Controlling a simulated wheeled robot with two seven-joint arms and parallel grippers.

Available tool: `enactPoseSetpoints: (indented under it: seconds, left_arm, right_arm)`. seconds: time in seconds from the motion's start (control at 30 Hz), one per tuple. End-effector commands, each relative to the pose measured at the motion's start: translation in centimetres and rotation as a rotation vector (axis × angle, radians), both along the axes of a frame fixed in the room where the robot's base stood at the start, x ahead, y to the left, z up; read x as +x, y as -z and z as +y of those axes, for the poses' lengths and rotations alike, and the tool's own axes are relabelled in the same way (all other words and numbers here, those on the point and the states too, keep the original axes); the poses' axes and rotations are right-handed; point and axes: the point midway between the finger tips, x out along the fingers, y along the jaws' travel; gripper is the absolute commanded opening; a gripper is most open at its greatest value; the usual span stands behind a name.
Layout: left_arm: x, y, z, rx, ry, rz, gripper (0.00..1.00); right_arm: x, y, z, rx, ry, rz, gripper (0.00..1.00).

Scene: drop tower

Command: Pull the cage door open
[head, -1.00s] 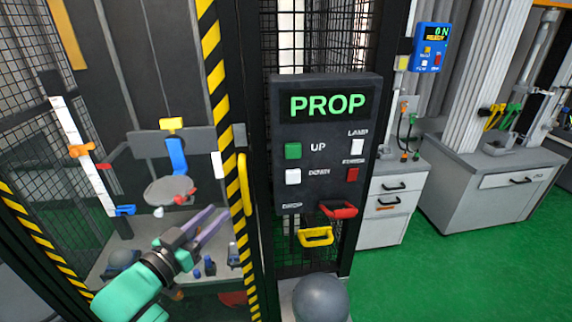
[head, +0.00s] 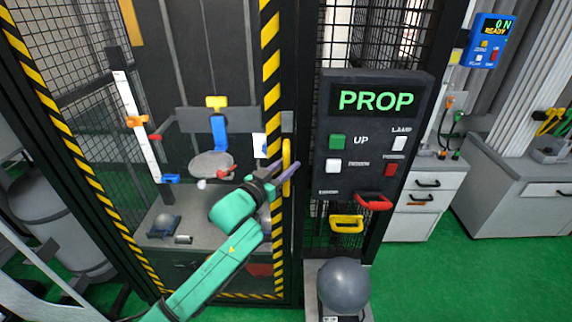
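The cage door, edged with yellow and black stripes (head: 271,60), stands upright at the left of the control panel and looks shut. Its yellow vertical handle (head: 287,150) is on the door's right edge. My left gripper (head: 291,164) is at the handle, with its purple fingers reaching to either side of its middle or lower part. The fingers overlap the handle in this view, so I cannot tell whether they touch or grip it. My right gripper is out of view.
The control panel (head: 376,125) reading PROP stands just right of the handle, with red (head: 374,203) and yellow handles (head: 346,223) below. A grey ball (head: 344,286) sits under it. Green floor (head: 420,290) is clear at the right. Inside the cage is a grey bench (head: 195,236).

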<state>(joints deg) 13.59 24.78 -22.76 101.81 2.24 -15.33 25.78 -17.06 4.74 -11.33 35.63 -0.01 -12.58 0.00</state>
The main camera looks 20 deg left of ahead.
Motion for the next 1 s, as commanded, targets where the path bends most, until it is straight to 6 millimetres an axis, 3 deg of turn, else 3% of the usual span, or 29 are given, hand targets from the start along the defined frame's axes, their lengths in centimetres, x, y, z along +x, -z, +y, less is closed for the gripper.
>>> enactPoseSetpoints:
  seconds: [0.07,0.17,1.0]
  left_arm:
    - [-0.02,0.02,0.02,0.0,0.0,0.0,0.37]
    - [-0.03,0.02,0.03,0.0,0.0,0.0,0.0]
    - [-0.06,0.01,0.08,0.0,-0.001,0.0,0.0]
  right_arm:
    - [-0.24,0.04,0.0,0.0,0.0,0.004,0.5]
    - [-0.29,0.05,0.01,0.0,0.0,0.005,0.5]
    - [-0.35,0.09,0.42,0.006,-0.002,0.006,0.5]
